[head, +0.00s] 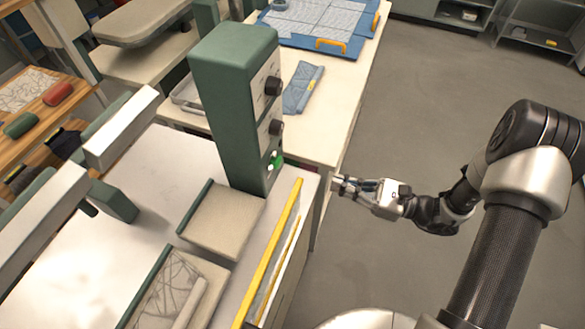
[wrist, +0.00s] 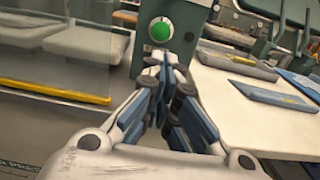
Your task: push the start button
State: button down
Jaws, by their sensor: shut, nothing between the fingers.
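The green start button (head: 276,160) sticks out low on the right-hand face of the green control box (head: 233,95). In the wrist view the start button (wrist: 160,30) is a round green disc on a pale plate, just beyond my fingertips. My gripper (head: 338,183) is shut and empty, to the right of the button and apart from it in the head view. In the wrist view my gripper (wrist: 166,62) points toward the button, with its fingertips a little below it. The button's lower edge is close to the fingertips in that picture.
Two black knobs (head: 272,86) sit above the button on the same box face. A yellow-edged clear guard (head: 268,255) stands at the table's front edge, left of my gripper. A white table (head: 318,135) with a blue folded cloth (head: 303,88) lies behind. Open floor (head: 430,110) is at right.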

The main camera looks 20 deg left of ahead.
jog(key=w+a+b, duration=0.1)
jog(key=a+b, duration=0.1)
jog(key=a, duration=1.1)
jog(key=shift+w+a, duration=0.1)
jog(key=shift+a, duration=0.85)
jog(key=shift+r, duration=0.1)
jog(key=s+d+p, duration=0.1)
jog(key=d, duration=1.3)
jog(key=shift+d+p, duration=0.15)
jog(key=shift+p, duration=0.15)
